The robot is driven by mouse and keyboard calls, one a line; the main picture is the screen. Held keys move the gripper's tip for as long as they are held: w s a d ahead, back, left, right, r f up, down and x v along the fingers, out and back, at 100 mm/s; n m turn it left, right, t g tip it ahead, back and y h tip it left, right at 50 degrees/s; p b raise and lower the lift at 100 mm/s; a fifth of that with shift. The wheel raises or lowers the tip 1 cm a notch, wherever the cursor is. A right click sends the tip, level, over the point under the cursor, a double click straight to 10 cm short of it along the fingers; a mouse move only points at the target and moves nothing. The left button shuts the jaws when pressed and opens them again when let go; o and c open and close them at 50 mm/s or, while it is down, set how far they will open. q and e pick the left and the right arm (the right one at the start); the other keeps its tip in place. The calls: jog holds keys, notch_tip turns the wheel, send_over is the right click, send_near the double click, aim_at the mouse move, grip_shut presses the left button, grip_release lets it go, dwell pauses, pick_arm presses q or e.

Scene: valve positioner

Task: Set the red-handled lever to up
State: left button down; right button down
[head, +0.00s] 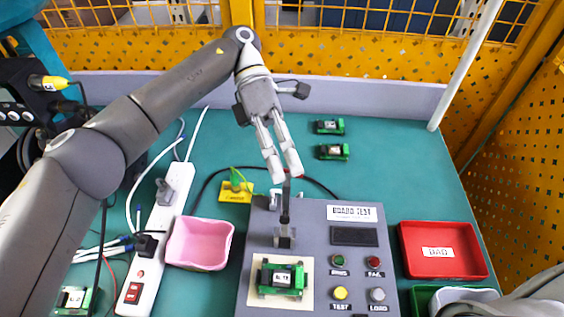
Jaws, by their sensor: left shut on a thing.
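The test box (262,222) is a grey panel labelled BOARD TEST on the green table. Its lever (285,208) has a dark shaft rising from a metal bracket (284,238) on the upper left of the panel. The shaft points toward the back of the table, up in the picture. My left gripper (283,176) comes down from behind and is shut on the lever's top end. My right gripper is not in view; part of my right arm shows at the lower right.
A green board (281,279) sits on the panel's pale pad, in front of the lever. Buttons and a dark display (354,236) are to the right. A pink bin (199,244) and power strip (155,240) stand left, a red BAD tray (443,250) right.

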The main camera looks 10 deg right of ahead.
pick_arm(q)
notch_tip(320, 180, down, 2)
jog(key=shift+s+f, duration=0.15)
jog(key=c, duration=1.6)
grip_release()
jog(key=shift+o, duration=1.1)
jog(key=shift+d, duration=0.15)
jog(key=shift+c, duration=0.4)
notch_tip(320, 180, up, 11)
